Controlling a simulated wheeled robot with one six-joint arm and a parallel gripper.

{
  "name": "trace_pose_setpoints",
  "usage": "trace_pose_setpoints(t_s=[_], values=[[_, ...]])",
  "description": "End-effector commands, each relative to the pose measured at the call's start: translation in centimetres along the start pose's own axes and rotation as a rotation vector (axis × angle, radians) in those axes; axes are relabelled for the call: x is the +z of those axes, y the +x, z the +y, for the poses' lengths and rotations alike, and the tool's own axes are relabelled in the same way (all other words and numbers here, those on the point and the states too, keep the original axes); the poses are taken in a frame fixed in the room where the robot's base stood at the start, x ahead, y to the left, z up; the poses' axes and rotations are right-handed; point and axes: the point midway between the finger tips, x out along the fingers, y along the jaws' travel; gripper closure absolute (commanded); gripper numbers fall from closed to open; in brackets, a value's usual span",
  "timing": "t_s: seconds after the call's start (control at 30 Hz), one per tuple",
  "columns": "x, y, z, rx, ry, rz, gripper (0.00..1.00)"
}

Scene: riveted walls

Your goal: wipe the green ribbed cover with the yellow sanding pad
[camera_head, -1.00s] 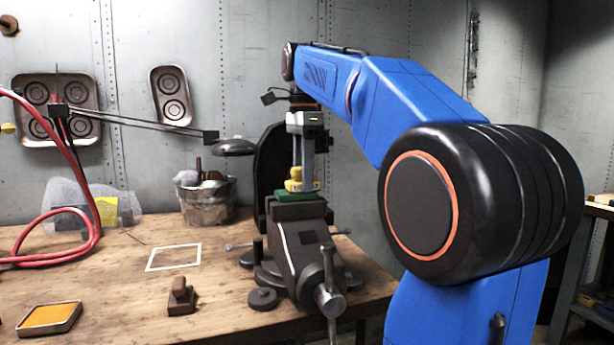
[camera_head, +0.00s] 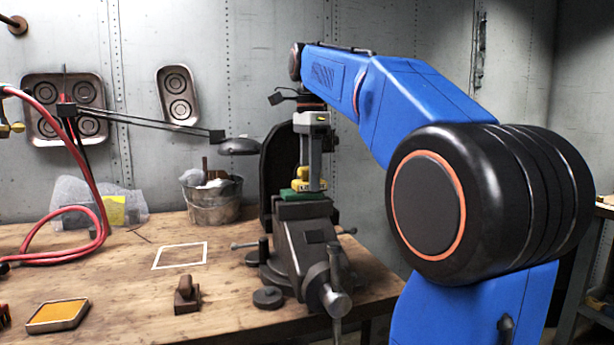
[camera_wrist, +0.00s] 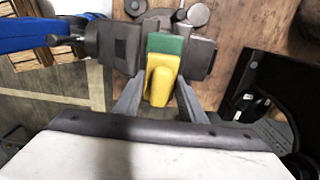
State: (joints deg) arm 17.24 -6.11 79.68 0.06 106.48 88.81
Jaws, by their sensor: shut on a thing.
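The green ribbed cover (camera_head: 302,196) lies on top of the dark bench vise (camera_head: 298,238). It also shows in the wrist view (camera_wrist: 166,43), with its far part bare. The yellow sanding pad (camera_head: 318,184) is at the cover's right part in the head view. In the wrist view the pad (camera_wrist: 161,80) hides the near part of the cover. My gripper (camera_head: 311,178) points down and is shut on the yellow pad, with a finger on each side. The pad looks down at the cover's level, but its underside is hidden, so I cannot tell if they touch.
A vise handle (camera_head: 335,285) sticks out at the front. A lamp head (camera_head: 238,146) on a long arm hangs left of my gripper. A metal bucket (camera_head: 214,203), a white square outline (camera_head: 181,255), a brown block (camera_head: 186,296) and an orange-filled tray (camera_head: 57,315) are on the bench.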

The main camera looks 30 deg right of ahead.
Motion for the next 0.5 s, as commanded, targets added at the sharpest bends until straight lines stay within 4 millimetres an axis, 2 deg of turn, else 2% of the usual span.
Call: trace_pose_setpoints(t_s=[0.3,0.5], values=[[-1.4,-0.2,0.0,0.0,0.001,0.0,1.0],[-1.1,-0.1,0.0,-0.001,-0.001,0.0,1.0]])
